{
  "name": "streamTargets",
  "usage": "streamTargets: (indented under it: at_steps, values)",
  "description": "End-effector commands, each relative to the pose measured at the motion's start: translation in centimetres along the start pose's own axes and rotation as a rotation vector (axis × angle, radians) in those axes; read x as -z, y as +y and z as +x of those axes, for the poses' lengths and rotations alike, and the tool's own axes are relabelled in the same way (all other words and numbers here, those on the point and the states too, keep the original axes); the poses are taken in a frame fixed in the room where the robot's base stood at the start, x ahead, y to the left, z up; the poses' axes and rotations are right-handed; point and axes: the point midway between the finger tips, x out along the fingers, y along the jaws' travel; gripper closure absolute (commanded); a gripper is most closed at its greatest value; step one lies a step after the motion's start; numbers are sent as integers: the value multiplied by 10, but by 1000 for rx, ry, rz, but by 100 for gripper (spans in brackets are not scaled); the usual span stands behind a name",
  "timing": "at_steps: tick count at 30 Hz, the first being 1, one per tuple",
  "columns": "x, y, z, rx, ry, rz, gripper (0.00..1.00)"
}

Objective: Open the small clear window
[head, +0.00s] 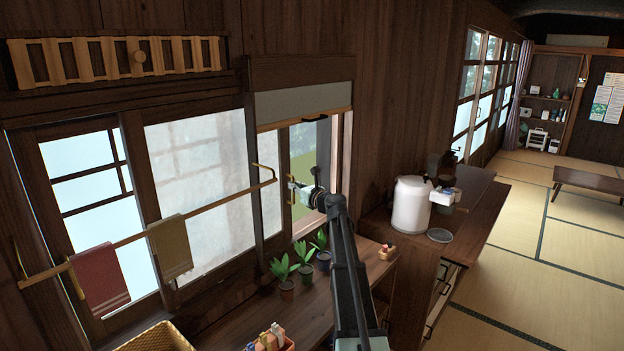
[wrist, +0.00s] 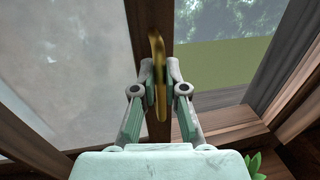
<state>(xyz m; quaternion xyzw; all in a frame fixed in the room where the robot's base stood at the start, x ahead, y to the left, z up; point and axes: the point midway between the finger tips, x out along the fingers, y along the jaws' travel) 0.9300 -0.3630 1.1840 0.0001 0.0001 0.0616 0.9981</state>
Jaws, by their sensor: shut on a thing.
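The small window (head: 303,155) is in the wall under a part-lowered blind, right of the large frosted pane. Its clear part shows trees and a green area outside, also in the wrist view (wrist: 225,60). A hazy pane (wrist: 70,60) is left of the brown upright stile (wrist: 175,25). A slim brass handle (wrist: 156,42) stands upright on the stile. My gripper (wrist: 160,75) is shut on the handle, one finger on each side; in the head view my gripper (head: 293,184) reaches the window from the right. I cannot tell whether the frame stands slightly ajar.
Potted plants (head: 286,277) stand on the wooden counter (head: 300,317) below the window, close under my arm. A wooden rail (head: 120,243) with towels crosses the large window to the left. A white water boiler (head: 410,205) stands on the cabinet at right.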

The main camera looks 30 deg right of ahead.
Motion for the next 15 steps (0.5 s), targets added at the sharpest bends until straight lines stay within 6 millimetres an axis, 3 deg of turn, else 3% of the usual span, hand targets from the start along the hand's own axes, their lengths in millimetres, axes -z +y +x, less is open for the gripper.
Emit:
streamTargets:
  at_steps: [1,6,15]
  values:
    - [0,18,-6,-2,1,-1,100]
    - [0,49,-11,0,1,-1,100]
    - [0,71,-14,2,0,-1,100]
